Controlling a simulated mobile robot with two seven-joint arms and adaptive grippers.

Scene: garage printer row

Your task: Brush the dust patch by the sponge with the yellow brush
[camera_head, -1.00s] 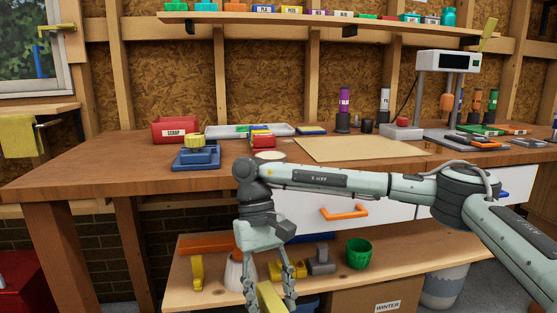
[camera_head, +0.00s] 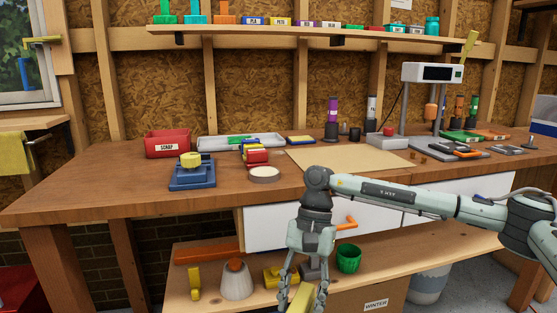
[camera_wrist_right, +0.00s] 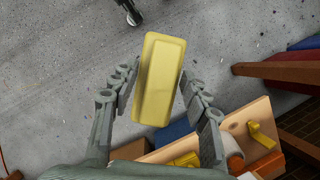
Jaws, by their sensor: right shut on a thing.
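My right gripper (camera_head: 305,296) is shut on a yellow block-shaped thing, likely the yellow brush (camera_head: 300,300), in front of the bench and below its top. In the right wrist view the yellow brush (camera_wrist_right: 159,80) sits between the two fingers (camera_wrist_right: 160,90), over the grey floor; no bristles show. A flat yellow-and-blue piece (camera_head: 300,140), possibly the sponge, lies at the back of the worktop. Small brown specks (camera_head: 419,157) lie right of the tan sheet; I cannot tell whether they are the dust patch. My left gripper is out of view.
The wooden worktop (camera_head: 110,180) holds a red scrap bin (camera_head: 168,144), a blue tool (camera_head: 192,178), a grey tray (camera_head: 215,144), a round white-topped item (camera_head: 264,173) and a tan sheet (camera_head: 350,158). A printer (camera_head: 432,73) stands right. The lower shelf holds a green cup (camera_head: 348,258).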

